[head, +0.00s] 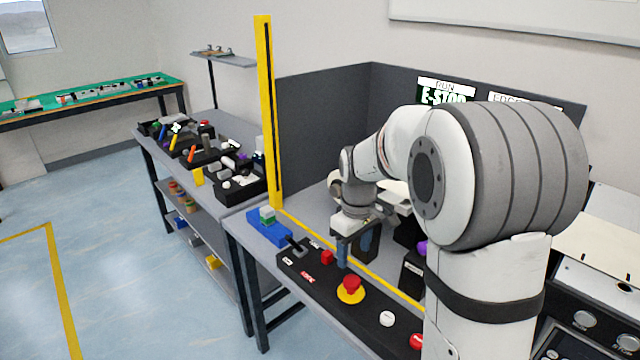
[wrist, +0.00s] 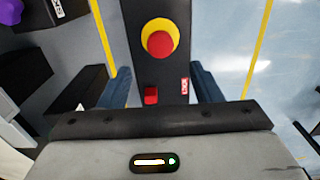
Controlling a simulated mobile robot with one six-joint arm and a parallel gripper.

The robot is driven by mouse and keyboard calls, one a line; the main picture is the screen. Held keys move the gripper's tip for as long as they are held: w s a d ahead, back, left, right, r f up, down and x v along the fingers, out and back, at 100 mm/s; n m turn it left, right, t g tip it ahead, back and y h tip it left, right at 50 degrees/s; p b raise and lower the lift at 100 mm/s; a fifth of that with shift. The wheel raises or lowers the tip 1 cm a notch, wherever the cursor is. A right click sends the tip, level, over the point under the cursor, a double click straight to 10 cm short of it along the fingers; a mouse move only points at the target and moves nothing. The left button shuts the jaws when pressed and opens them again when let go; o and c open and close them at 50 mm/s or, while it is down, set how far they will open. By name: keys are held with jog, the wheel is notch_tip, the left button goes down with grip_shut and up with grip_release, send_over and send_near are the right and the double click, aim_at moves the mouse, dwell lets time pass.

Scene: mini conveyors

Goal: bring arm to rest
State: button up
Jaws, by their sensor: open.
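My arm is bent over the near workbench in the head view, with my gripper (head: 356,254) pointing down beside the black control panel (head: 318,282). The gripper is open and empty; in the wrist view its two blue fingers (wrist: 165,88) stand wide apart. Between and beyond them are a red square button (wrist: 151,96) and a red mushroom button on a yellow base (wrist: 160,40). In the head view the mushroom button (head: 351,287) is close to the fingers. I cannot tell the exact height of the fingertips above the panel.
A blue block with a green top (head: 268,222) is at the bench's left end, near a yellow post (head: 267,120). Grey partitions (head: 322,130) stand behind. A second bench holds black trays (head: 238,186) of parts. Open floor (head: 120,270) lies to the left.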

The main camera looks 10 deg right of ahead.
jog(key=s+r+m+t, duration=0.1)
jog(key=s+m, duration=0.2)
jog(key=s, duration=0.7)
jog(key=s+r+m+t, duration=0.1)
jog(key=s+m, duration=0.3)
jog(key=s, duration=0.7)
jog(key=shift+s+r+t, duration=0.2)
jog(key=shift+r+t, duration=0.1)
jog(key=shift+r, duration=0.45)
jog(key=shift+d, duration=0.1)
